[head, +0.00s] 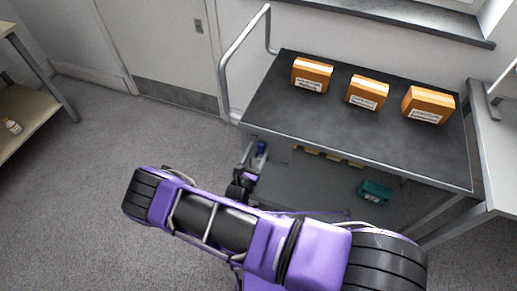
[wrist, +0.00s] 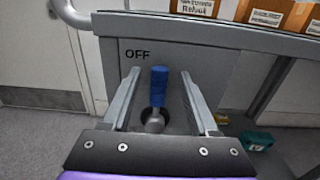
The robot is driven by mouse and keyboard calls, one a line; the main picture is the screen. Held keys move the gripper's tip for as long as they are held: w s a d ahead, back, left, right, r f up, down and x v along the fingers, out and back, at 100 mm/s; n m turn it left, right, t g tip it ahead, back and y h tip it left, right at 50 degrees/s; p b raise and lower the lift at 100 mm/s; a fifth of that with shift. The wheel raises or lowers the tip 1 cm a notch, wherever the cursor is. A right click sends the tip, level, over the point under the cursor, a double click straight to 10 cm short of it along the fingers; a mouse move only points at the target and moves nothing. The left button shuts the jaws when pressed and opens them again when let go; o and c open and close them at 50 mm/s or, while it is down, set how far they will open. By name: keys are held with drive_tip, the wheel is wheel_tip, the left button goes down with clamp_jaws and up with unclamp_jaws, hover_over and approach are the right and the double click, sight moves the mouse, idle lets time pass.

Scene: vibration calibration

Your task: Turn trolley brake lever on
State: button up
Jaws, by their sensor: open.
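The trolley (head: 345,115) has a dark top and a lower shelf, and stands against the wall in the head view. Its brake lever (wrist: 158,88) has a blue grip on a round metal base, and sits on a grey end panel (wrist: 215,72) marked "OFF" at the upper left. The lever points up in the wrist view. My gripper (wrist: 158,90) is open, with one finger on each side of the lever and gaps to both. In the head view the blue grip (head: 261,149) shows small near the trolley's left end, close to my gripper (head: 245,178).
Several orange boxes are on the trolley, including a middle one (head: 367,92) on top. A teal box (head: 374,192) is on the lower shelf. A push handle (head: 234,62) rises at the left end. A bench (head: 490,160) adjoins at right. Open floor (head: 100,130) lies left.

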drive_tip(key=shift+w+d, duration=0.15)
drive_tip(key=shift+w, duration=0.3)
drive_tip(key=shift+c, duration=0.3)
clamp_jaws()
idle(0.9)
